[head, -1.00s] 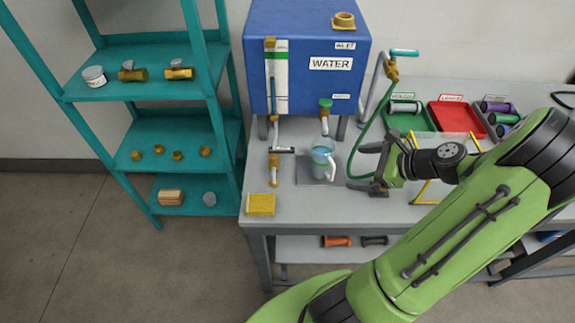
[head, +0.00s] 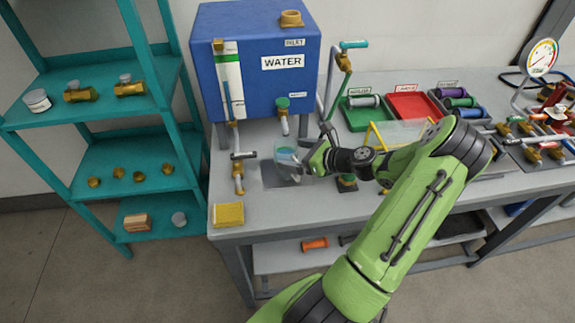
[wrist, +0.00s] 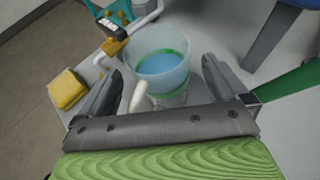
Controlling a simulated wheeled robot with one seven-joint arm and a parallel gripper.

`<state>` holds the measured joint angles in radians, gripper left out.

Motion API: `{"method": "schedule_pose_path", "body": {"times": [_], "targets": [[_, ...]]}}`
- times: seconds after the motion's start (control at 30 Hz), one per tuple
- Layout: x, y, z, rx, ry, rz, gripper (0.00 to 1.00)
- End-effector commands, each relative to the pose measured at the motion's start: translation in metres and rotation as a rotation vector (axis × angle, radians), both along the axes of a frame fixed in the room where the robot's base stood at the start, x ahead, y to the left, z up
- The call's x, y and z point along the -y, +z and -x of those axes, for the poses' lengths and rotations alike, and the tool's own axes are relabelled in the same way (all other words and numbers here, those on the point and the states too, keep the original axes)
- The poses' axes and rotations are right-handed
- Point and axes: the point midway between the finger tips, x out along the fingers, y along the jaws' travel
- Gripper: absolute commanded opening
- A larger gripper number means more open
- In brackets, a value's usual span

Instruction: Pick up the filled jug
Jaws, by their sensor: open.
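The clear jug (head: 286,154) stands upright on a dark square plate (head: 266,177) on the bench, in front of the blue water tank. In the wrist view the jug (wrist: 163,60) holds blue liquid and has a green band; its pale handle (wrist: 141,95) points toward my gripper. My gripper (wrist: 160,84) is open, with one finger on each side of the handle and the jug's near side. In the head view my gripper (head: 312,156) is at the jug's right side and partly covers it. I cannot tell whether the fingers touch the jug.
The blue tank (head: 255,85) has a tap with a green knob (head: 282,104) behind the jug. A valve pipe (head: 239,172) stands left of the jug. A yellow sponge (head: 228,214) lies at the bench's front edge. Green and red trays (head: 411,104) lie to the right.

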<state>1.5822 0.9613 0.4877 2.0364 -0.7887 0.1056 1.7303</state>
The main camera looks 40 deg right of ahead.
Motion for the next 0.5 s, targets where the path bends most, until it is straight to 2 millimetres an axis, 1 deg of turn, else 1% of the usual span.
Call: {"method": "schedule_pose_path", "body": {"times": [0.03,0.1,0.3,0.37,0.5], "targets": [[-0.0027,-0.0045,-0.007,0.001,0.003,-0.001,1.0],[-0.0037,-0.0066,-0.0125,0.0,0.002,-0.001,1.0],[-0.0034,-0.0059,-0.0134,-0.001,0.0,0.0,1.0],[-0.0035,-0.0059,-0.0132,-0.001,0.0,0.0,0.92],[-0.0035,-0.0058,-0.0132,-0.001,0.0,0.0,0.71]]}}
